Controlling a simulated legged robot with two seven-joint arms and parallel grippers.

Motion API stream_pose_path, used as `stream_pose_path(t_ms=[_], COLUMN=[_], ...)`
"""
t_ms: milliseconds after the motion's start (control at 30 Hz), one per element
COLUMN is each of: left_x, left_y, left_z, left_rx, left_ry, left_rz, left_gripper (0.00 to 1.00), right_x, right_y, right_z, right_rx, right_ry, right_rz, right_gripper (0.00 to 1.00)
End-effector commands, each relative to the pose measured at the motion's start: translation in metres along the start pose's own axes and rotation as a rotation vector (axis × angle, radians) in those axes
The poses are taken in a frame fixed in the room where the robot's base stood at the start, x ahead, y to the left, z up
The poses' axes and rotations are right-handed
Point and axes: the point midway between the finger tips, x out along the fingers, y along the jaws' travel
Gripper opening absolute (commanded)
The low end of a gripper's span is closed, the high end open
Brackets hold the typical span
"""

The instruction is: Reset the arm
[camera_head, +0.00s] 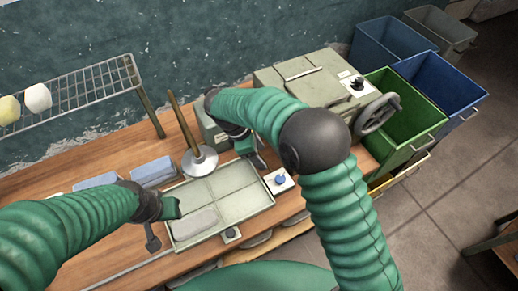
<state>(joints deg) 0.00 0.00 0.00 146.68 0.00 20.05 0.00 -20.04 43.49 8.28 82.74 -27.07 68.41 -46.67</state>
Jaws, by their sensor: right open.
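My right arm comes in from the lower right, bends at a dark joint and reaches left over the bench. Its right gripper (257,162) is open, near the back right corner of a pale green divided tray (258,204); no object shows between its fingers. My left arm comes in from the left. Its left gripper (172,207) is at the tray's left edge, and its fingers are too hidden to tell open from shut. A grey block (194,224) lies in the tray's front left compartment, just in front of the left gripper.
A spindle on a round metal base (200,162) stands behind the tray. Blue-grey blocks (153,171) lie left of it. A blue button on a white plate (280,180) is right of the tray. A handwheel machine (318,86), a wire rack (90,88) and bins (408,118) stand around.

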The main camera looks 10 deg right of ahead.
Motion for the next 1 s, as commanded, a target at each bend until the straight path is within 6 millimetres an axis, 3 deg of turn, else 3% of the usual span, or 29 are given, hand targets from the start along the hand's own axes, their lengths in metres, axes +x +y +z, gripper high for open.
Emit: stream_pose_path(t_ms=[267,367,500,700,800,1000], left_x=[0.004,0.014,0.029,0.042,0.043,0.042], left_y=[0.000,0.000,0.000,0.000,0.000,0.000], left_z=[0.001,0.003,0.007,0.010,0.010,0.010], left_rx=[0.000,0.000,0.000,0.000,0.000,0.000], left_ry=[0.000,0.000,0.000,0.000,0.000,0.000], left_rz=[0.000,0.000,0.000,0.000,0.000,0.000], left_gripper=[0.36,0.36,0.36,0.36,0.36,0.36], right_x=[0.006,0.020,0.047,0.076,0.082,0.082], right_y=[-0.006,-0.027,-0.077,-0.141,-0.154,-0.156], right_z=[0.010,0.032,0.072,0.107,0.113,0.113], right_rx=[0.076,0.291,0.783,1.384,1.510,1.534], right_ry=[0.032,0.120,0.292,0.464,0.496,0.500], right_rz=[-0.003,-0.015,-0.055,-0.109,-0.120,-0.123], right_gripper=[0.57,0.57,0.57,0.57,0.57,0.57])
